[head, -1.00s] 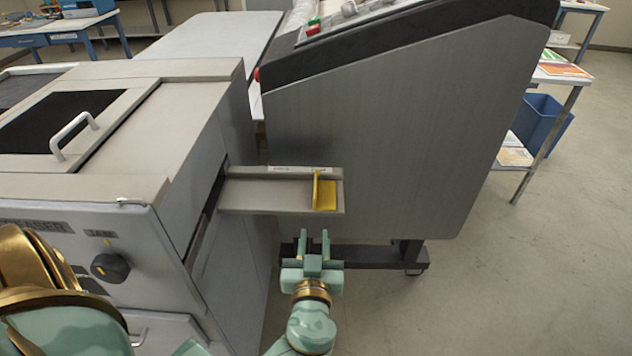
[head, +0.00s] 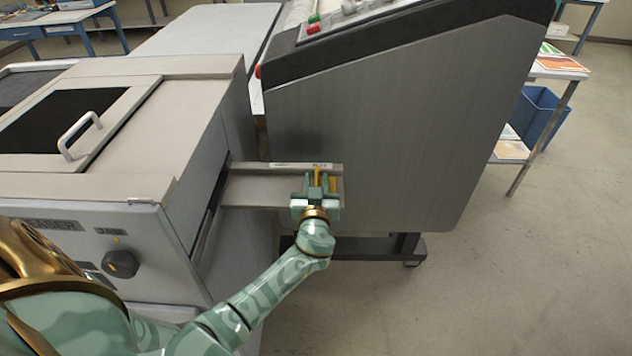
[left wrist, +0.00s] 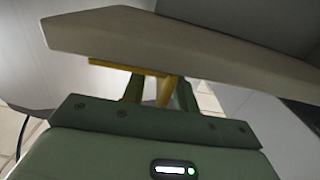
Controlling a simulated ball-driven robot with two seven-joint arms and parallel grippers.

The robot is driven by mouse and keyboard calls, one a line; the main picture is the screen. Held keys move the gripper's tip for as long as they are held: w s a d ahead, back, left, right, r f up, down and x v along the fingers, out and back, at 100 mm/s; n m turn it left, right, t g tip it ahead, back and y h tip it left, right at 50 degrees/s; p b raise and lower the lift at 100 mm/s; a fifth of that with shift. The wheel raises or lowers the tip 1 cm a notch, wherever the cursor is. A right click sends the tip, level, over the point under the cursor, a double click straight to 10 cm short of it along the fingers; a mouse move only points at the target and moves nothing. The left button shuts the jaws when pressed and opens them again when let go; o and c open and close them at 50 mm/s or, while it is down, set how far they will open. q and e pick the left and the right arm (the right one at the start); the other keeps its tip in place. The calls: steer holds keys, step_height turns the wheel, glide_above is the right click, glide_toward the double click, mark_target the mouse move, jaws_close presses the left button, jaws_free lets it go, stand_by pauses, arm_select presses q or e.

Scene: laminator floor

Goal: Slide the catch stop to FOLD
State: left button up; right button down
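The catch tray (head: 255,190) is a grey shelf sticking out of the machine's right side. The yellow catch stop (head: 318,172) is near its right end, partly hidden behind my left gripper (head: 318,187). In the left wrist view the stop's yellow upright (left wrist: 166,90) stands between the two green fingers of my left gripper (left wrist: 160,90), nearer the right one. A gap shows on its left, so the fingers look open around it. The tray's pale edge (left wrist: 200,45) crosses above. Small labels on the tray's back edge are too small to read. My right gripper is out of view.
The grey machine (head: 170,130) with a dark knob (head: 120,264) stands left of the tray. A sloped control console (head: 400,130) stands close behind the tray. A blue bin (head: 538,115) is at the right. The floor at front right is clear.

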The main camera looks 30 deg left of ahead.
mark_target(275, 193)
arm_select(q)
jaws_close()
steer(key=s+a+b, duration=0.1)
steer(key=a, duration=0.2)
steer(key=s+a+b, duration=0.1)
steer(key=s+a, duration=0.1)
steer(key=s+a+b, duration=0.1)
steer(key=s+a, duration=0.1)
steer(key=a, duration=0.1)
steer(key=shift+s+a+f, duration=0.15)
steer(key=shift+s+a, duration=0.05)
steer(key=shift+a, duration=0.15)
steer(key=shift+c, duration=0.2)
jaws_free()
steer(key=shift+a, duration=0.1)
steer(key=shift+o, duration=0.2)
steer(key=shift+s+a, duration=0.1)
steer(key=shift+s, duration=0.05)
